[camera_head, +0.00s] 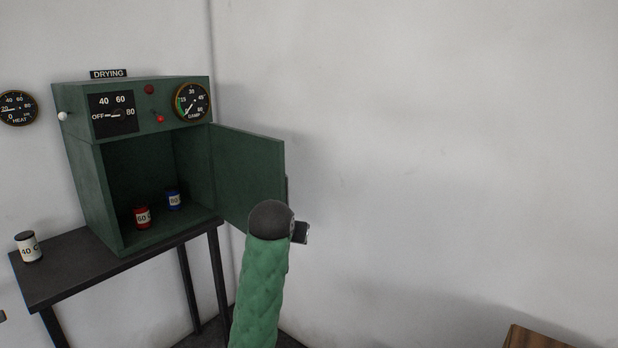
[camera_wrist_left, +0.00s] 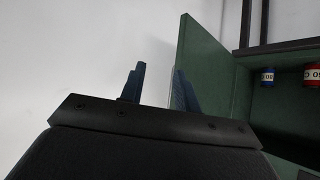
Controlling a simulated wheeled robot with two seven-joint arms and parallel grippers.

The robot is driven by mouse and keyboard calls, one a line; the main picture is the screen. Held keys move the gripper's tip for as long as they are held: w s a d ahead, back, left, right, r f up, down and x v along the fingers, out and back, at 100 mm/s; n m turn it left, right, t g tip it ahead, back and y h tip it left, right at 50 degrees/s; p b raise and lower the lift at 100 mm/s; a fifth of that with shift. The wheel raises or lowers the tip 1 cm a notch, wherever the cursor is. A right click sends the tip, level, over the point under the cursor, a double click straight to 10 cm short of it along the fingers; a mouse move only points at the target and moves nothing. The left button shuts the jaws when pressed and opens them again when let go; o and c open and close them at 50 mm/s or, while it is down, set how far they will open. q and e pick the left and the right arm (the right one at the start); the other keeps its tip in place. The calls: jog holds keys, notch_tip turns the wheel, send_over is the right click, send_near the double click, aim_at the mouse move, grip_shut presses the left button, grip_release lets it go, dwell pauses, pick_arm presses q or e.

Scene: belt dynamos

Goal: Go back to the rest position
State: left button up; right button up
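A green drying cabinet (camera_head: 95,190) stands on a dark table, and its door (camera_head: 250,170) is swung wide open to the right. My left arm rises from the bottom middle of the head view, and its gripper (camera_head: 300,232) is at the door's free edge, mostly hidden behind my wrist. In the left wrist view the left gripper (camera_wrist_left: 158,88) has its two fingers apart. The door (camera_wrist_left: 205,90) is close beside the right-hand finger there; I cannot tell whether they touch. A thin pale strip, possibly the handle, shows by that finger. My right gripper is not in view.
A red can (camera_head: 142,218) and a blue can (camera_head: 173,201) stand inside the cabinet. A white can (camera_head: 28,247) stands on the dark table (camera_head: 60,285). A heat gauge (camera_head: 17,108) hangs on the wall. Brown wooden furniture (camera_head: 535,338) shows at lower right.

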pick_arm(q)
jog(key=s+a+f+g, duration=0.3)
jog(key=s+f, duration=1.1)
jog(key=s, duration=0.2)
jog(key=s+a+f+g, duration=0.3)
jog(key=s+a+f, duration=0.1)
jog(key=s+f, duration=0.9)
jog(key=s+a+f+g, duration=0.2)
jog(key=s+a+f, duration=0.2)
jog(key=s+f, duration=1)
jog(key=s, duration=0.7)
jog(key=shift+f+n+g, duration=0.3)
jog(key=shift+g, duration=0.1)
jog(key=shift+s, duration=0.15)
dwell(0.4)
dwell(0.4)
